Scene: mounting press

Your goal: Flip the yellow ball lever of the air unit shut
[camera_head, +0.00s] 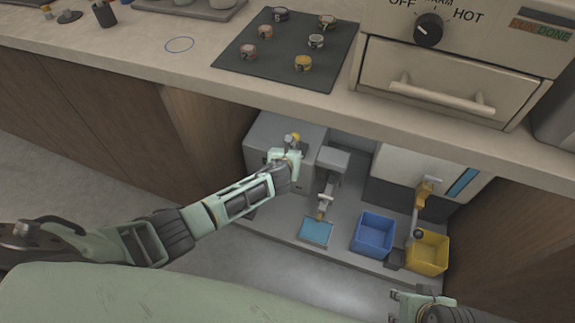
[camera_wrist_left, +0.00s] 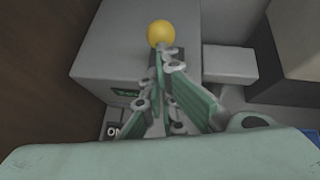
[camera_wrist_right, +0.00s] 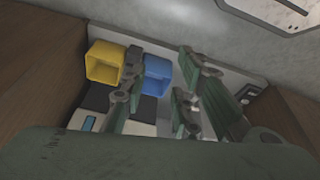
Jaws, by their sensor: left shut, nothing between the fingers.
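The air unit is a grey box (camera_head: 262,132) in the open bay under the counter; its top also shows in the left wrist view (camera_wrist_left: 115,35). Its yellow ball lever (camera_head: 296,137) stands at the top, and the ball (camera_wrist_left: 161,33) shows large in the left wrist view. My left gripper (camera_head: 287,152) is shut and empty, its fingertips right by the ball's near side; I cannot tell whether they touch the lever. My right gripper (camera_head: 405,297) is low at the bottom right, away from the air unit; its fingers are apart and empty in the right wrist view (camera_wrist_right: 160,58).
Right of the air unit stand a press with a blue pad (camera_head: 316,232), a blue bin (camera_head: 373,236), a yellow bin (camera_head: 427,253) and a white unit. The counter edge (camera_head: 300,107) overhangs the bay. A dark mat (camera_head: 285,70) with several tins lies above.

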